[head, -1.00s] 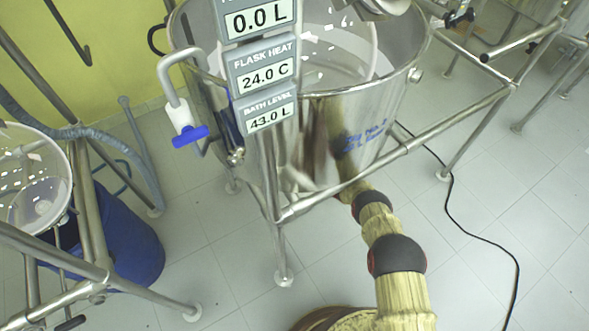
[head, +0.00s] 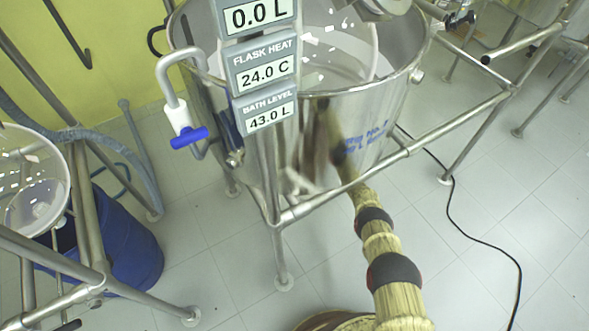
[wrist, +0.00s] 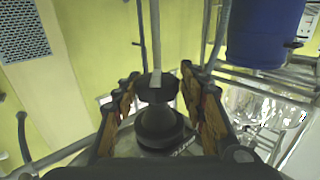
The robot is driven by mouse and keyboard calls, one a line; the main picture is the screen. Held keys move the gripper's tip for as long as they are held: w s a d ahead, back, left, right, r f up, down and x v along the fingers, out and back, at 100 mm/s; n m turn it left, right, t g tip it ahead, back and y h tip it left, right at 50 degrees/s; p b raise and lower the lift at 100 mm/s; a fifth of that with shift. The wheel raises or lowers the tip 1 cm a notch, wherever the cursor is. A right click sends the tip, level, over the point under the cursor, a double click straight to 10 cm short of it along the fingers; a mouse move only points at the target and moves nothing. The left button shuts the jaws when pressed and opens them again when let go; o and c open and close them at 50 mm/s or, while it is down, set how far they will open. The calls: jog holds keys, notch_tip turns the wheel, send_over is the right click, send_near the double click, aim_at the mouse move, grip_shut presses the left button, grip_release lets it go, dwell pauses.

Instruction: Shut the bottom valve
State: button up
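In the wrist view, a black flanged part (wrist: 158,130), possibly the bottom valve or its knob, stands between the fingers of my gripper (wrist: 159,72). A pale rod or tube (wrist: 155,35) runs up the picture from its top. The fingers are spread on either side of the black part with visible gaps; I see no firm contact. In the head view, the steel vessel (head: 330,145) stands in a tubular frame, and my arm reaches toward its lower side. My gripper and the vessel's underside are hidden there. A white tap with a blue handle (head: 188,137) hangs at the vessel's left.
A display column (head: 265,72) reads 0.0 L, 24.0 C and 43.0 L. Frame rails (head: 400,152) cross close to my arm. A blue barrel (head: 112,240) stands left; a barrel also shows in the wrist view (wrist: 264,32). A black cable (head: 450,205) lies on the floor.

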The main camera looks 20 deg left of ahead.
jog(key=shift+o, duration=1.1)
jog(key=shift+p, duration=0.3)
jog(key=shift+r+m+t+p, duration=0.25)
jog(key=shift+m+t+p, duration=0.25)
jog(key=shift+t+p, duration=0.4)
jog(key=m+t+h+p, duration=0.1)
jog(key=m+t+p, duration=0.2)
jog(key=t+p, duration=0.1)
jog(key=shift+t+p, duration=0.3)
jog(key=shift+p, duration=0.5)
jog(key=m+t+h+p, duration=0.2)
jog(key=m+t, duration=0.1)
jog(key=t, duration=0.1)
jog(key=shift+f, duration=0.15)
jog(key=shift+w+d+f+m+t+h+p, duration=0.1)
jog(key=shift+m+t+h+p, duration=0.3)
jog(key=shift+m+t+h, duration=0.35)
jog(key=c, duration=0.3)
jog(key=c, duration=0.7)
